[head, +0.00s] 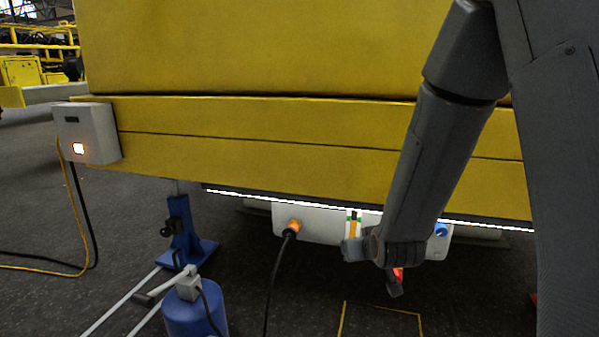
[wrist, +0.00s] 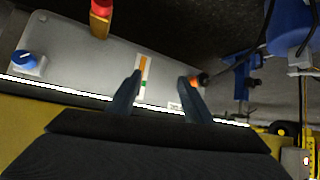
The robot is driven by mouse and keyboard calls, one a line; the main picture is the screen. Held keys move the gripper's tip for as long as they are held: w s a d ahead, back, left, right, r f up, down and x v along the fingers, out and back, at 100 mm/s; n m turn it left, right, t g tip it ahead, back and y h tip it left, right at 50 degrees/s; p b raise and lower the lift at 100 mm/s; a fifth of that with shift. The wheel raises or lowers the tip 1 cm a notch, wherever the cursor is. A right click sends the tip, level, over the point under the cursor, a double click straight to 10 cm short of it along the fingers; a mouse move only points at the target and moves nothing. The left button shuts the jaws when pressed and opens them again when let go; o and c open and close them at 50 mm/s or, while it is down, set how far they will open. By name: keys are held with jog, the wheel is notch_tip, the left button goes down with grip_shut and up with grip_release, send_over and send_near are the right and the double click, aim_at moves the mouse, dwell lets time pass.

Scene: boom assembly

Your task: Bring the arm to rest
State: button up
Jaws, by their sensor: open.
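My gripper (wrist: 160,76) shows in the wrist view with its two dark fingers spread apart and nothing between them. The fingers point across a light grey panel (wrist: 75,50), and a striped orange and green strip (wrist: 143,75) shows beside the left finger. In the head view my arm (head: 425,170) hangs down on the right, in front of the yellow boom (head: 260,115), with its wrist end over the right part of the grey panel (head: 318,222).
The panel has an orange plug with a black cable (head: 293,228), a blue knob (wrist: 25,62) and a red part (wrist: 101,8). A lit grey box (head: 90,135) is on the boom's left end. A blue stand (head: 185,240) and blue cylinder (head: 195,315) stand at lower left.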

jog(key=s+a+r+n+g+y, duration=0.1)
jog(key=s+a+r+g, duration=0.15)
jog(key=s+a, duration=0.5)
jog(key=s+a+r+n+g+y, duration=0.1)
jog(key=s+a+g, duration=0.2)
jog(key=s+a, duration=0.45)
jog(key=s+a+r+n+g+h, duration=0.1)
jog(key=s+r+g, duration=0.15)
jog(key=s, duration=0.75)
jog(key=s+a+r+n+g, duration=0.1)
jog(key=s+r+g, duration=0.15)
jog(key=s, duration=0.85)
jog(key=d+r+m+h+p, duration=0.1)
jog(key=d+r+m+p, duration=0.2)
jog(key=d+r+p, duration=0.7)
jog(key=d+r+m+p, duration=0.2)
jog(key=d+r+p, duration=0.8)
jog(key=p, duration=1.3)
notch_tip(320, 180, up, 5)
jog(key=shift+w+d+r+m+h, duration=0.1)
jog(key=shift+w+d+m+h, duration=0.1)
jog(key=shift+d+m+h, duration=0.2)
